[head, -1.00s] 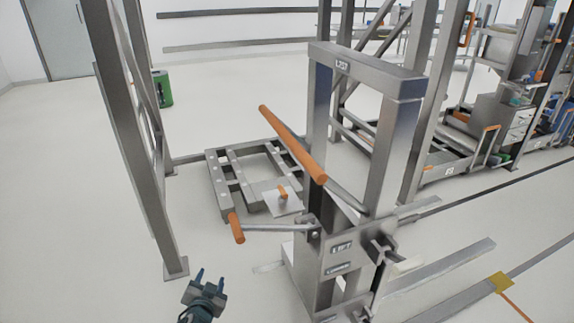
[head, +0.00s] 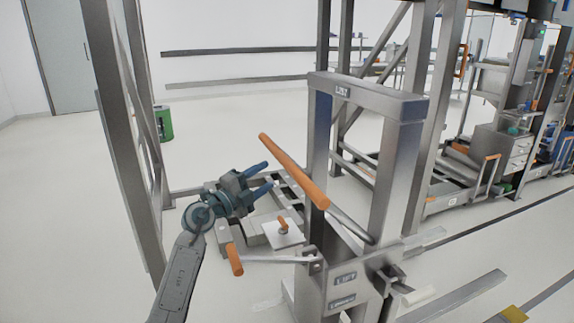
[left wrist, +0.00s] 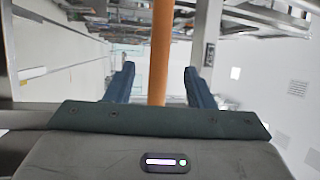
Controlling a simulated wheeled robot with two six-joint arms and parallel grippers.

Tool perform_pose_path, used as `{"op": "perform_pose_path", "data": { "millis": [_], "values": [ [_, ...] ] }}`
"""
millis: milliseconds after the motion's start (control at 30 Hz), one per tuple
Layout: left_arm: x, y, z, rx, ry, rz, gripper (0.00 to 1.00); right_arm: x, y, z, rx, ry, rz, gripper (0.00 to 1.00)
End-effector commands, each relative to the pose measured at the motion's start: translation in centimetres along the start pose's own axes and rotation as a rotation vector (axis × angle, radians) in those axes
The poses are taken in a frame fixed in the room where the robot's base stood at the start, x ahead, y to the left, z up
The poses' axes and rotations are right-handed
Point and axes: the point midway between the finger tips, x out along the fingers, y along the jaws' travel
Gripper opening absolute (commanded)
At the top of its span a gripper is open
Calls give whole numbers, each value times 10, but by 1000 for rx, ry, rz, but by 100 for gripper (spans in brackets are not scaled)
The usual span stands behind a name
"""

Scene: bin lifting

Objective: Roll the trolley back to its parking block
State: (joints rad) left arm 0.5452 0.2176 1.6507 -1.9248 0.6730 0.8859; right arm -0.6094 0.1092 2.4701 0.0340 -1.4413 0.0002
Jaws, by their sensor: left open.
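The trolley is a grey steel lift frame (head: 366,88) marked LIFT, standing upright right of centre in the head view. Its long orange bar handle (head: 292,168) slants across the front of the frame. A shorter crank with an orange grip (head: 235,260) sticks out to the left. My left gripper (head: 268,178) is open just left of the long orange handle. In the left wrist view the orange handle (left wrist: 161,45) runs upright between the two open fingers (left wrist: 158,82), with gaps on both sides. I cannot tell which thing is the parking block. My right gripper is not in view.
A low grey floor frame (head: 240,228) with a white plate lies behind the gripper. A steel upright (head: 128,150) stands at left. Grey rails (head: 470,296) and a yellow patch (head: 514,314) lie on the floor at right. Open floor spreads at far left.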

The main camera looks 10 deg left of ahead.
Motion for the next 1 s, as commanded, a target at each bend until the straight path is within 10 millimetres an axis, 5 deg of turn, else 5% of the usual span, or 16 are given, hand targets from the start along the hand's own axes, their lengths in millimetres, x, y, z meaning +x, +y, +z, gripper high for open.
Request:
{"op": "perform_pose_path", "data": {
  "millis": [500, 900, 1000],
  "values": [
    [86, 0, -1, -3, 0, -3, 49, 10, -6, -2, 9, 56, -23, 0],
    [93, 0, -1, -1, 0, -2, 49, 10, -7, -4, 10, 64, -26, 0],
    [93, 0, -1, -1, 0, -3, 29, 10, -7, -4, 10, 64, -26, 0]
  ]
}}
